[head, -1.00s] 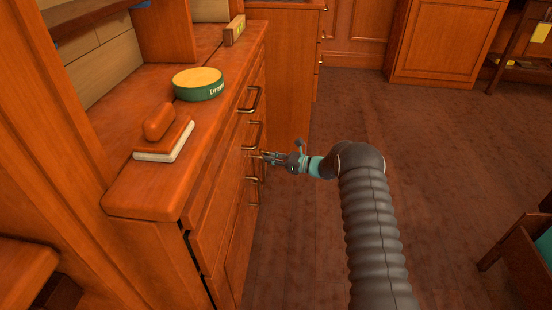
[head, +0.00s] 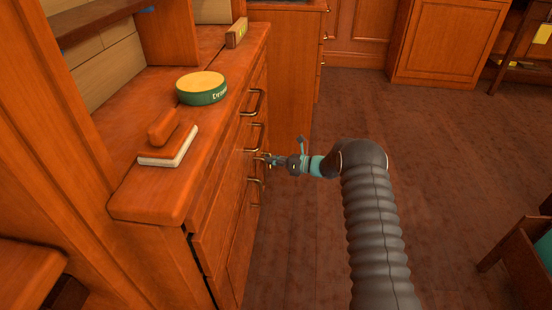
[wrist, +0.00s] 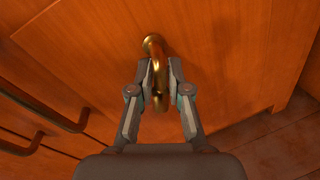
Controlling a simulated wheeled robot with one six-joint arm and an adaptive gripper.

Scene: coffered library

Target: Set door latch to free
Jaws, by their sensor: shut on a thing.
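A brass lever-like handle (wrist: 157,72) sticks out of the orange wooden cabinet front in the wrist view. I take it to be the door latch; its setting cannot be read. My gripper (wrist: 160,88) is shut on it, one finger on each side, with the curved root showing beyond the fingertips. In the head view my gripper (head: 268,160) is at the front of the wooden cabinet (head: 150,207), among the drawer handles. The latch is too small there to make out well behind the fingers.
Dark metal bar handles (wrist: 40,108) lie left of my gripper, with several handles (head: 254,102) along the cabinet front. The floor (head: 450,150) to the right is mostly clear.

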